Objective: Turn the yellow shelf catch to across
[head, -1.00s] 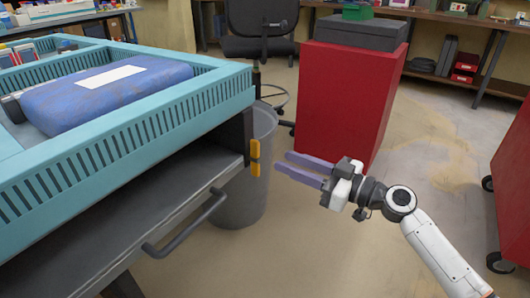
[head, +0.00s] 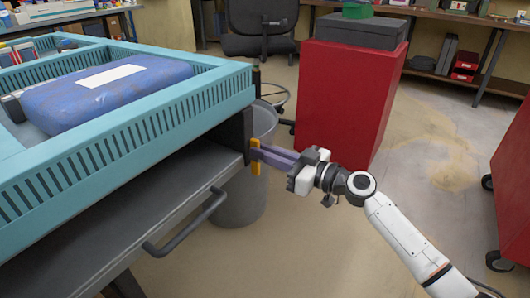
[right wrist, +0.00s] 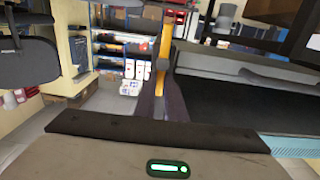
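The yellow shelf catch (head: 255,168) is on the dark post at the front right corner of the turquoise-topped cart, by the end of the grey shelf (head: 130,215). In the head view it stands upright, its long side up and down. My right gripper (head: 259,150) reaches it from the right, its purple fingers close together on the catch and hiding its middle. In the right wrist view the yellow catch (right wrist: 166,38) shows between the fingers (right wrist: 162,75), which look shut on it. My left gripper is not in view.
A blue case (head: 105,90) lies in the turquoise tray (head: 130,130). The shelf's dark handle (head: 188,225) sticks out in front. A grey bin (head: 242,205) stands behind the catch and a red cabinet (head: 345,95) beyond my gripper.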

